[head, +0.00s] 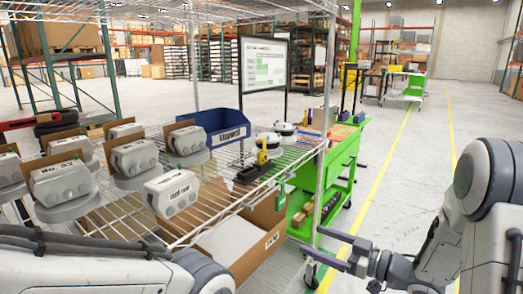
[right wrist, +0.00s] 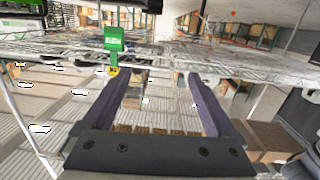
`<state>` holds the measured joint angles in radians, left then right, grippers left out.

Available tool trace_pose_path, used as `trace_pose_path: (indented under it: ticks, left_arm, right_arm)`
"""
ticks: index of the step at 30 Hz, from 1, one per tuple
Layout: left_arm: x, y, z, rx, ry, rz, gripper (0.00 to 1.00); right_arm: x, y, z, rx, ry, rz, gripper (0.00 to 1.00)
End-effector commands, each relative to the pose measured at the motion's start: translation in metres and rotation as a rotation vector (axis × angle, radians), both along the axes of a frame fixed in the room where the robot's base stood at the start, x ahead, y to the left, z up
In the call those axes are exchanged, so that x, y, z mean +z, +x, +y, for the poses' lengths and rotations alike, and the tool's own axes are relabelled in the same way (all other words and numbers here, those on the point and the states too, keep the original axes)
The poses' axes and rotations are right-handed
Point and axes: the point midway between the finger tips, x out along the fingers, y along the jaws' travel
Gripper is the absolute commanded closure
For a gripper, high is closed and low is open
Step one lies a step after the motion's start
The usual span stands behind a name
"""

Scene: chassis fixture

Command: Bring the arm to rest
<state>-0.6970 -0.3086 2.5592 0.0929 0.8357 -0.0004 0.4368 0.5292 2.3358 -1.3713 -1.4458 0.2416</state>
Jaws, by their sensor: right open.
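My right arm comes in from the right edge in the head view. Its gripper (head: 314,241) is open and empty, with its two dark fingers pointing left, near the front corner post of the wire rack. In the right wrist view the two fingers (right wrist: 157,77) stand wide apart with nothing gripped between them. My left arm crosses the lower left corner of the head view, in front of the rack; its gripper is out of the picture.
The wire rack (head: 215,207) holds several grey-white housings (head: 60,181), a blue bin (head: 222,127) and a yellow-and-black fixture (head: 262,152). A cardboard box (head: 270,222) sits below. A green cart (head: 335,165) stands behind the post. Open floor (head: 400,190) lies to the right.

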Motion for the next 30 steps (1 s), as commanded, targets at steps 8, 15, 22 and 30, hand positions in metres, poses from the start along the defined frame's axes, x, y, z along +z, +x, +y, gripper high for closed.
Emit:
trace_pose_path:
  ticks: [8,15,22,30]
  left_arm:
    - [0.017,0.0,0.0,0.0,0.0,0.0,0.57]
    - [0.04,0.0,0.0,0.0,0.0,0.0,0.57]
    - [0.078,0.0,0.0,0.0,0.0,0.0,0.57]
    - [0.123,0.0,0.0,0.0,0.0,0.0,0.57]
  right_arm:
    - [0.009,0.018,0.02,-0.068,-0.149,0.033,0.08]
    - [0.023,0.032,0.035,-0.185,-0.339,0.1,0.08]
    - [0.056,0.011,0.053,-0.349,-0.573,0.273,0.08]
    - [0.088,-0.104,0.075,-0.404,-0.778,0.652,0.08]
